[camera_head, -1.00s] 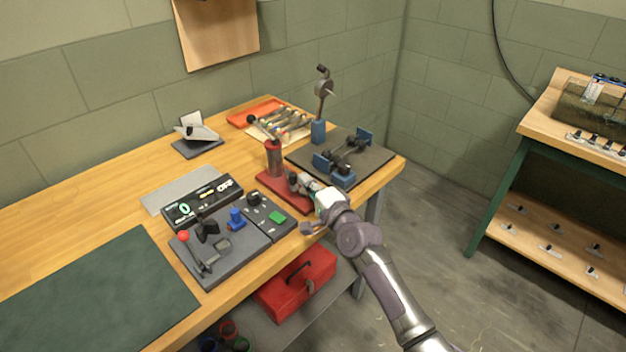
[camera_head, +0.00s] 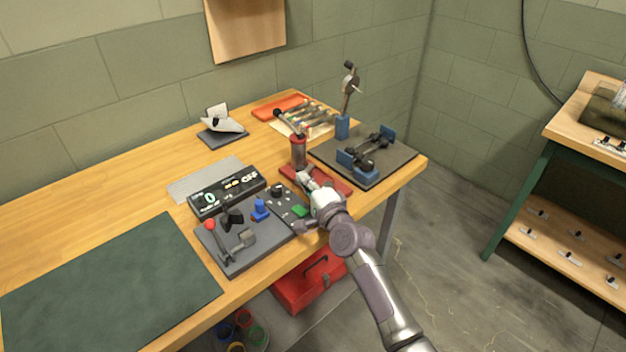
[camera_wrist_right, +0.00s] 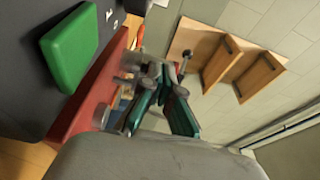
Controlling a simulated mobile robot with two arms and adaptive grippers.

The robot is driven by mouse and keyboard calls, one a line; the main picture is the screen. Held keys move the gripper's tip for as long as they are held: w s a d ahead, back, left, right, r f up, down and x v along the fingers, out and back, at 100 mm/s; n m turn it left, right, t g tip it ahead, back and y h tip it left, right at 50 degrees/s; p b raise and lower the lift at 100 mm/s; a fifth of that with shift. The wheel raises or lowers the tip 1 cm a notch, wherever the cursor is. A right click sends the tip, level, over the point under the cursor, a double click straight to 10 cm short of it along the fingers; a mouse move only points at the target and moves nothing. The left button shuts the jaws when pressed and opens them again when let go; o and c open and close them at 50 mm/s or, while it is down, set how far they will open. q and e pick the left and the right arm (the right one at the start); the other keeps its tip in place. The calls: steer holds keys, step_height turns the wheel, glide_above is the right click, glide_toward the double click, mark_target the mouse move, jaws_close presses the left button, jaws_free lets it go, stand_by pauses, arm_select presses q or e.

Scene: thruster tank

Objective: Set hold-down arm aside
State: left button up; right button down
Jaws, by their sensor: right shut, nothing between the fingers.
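No part is clearly recognisable as the hold-down arm. A red post (camera_head: 299,152) with a slanting dark-knobbed lever (camera_head: 288,122) stands on a red base (camera_head: 336,183). A black part (camera_head: 368,158) rests between blue supports on a dark plate (camera_head: 396,152). My right gripper (camera_head: 305,182) is shut and empty, beside the red post's base and by the green-button panel (camera_head: 279,203). In the right wrist view its teal fingers (camera_wrist_right: 160,85) point past the red base (camera_wrist_right: 92,92), and the green button (camera_wrist_right: 80,45) is near. My left gripper is out of view.
A control box (camera_head: 228,191) and lever panel (camera_head: 232,255) stand left of my arm. A blue-based stand (camera_head: 343,127) and an orange tray (camera_head: 279,106) are behind. A green mat (camera_head: 105,290) lies clear. A red toolbox (camera_head: 308,283) sits below.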

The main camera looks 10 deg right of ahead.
steer(key=shift+a+r, duration=0.1)
steer(key=shift+a, duration=0.25)
stand_by(0.5)
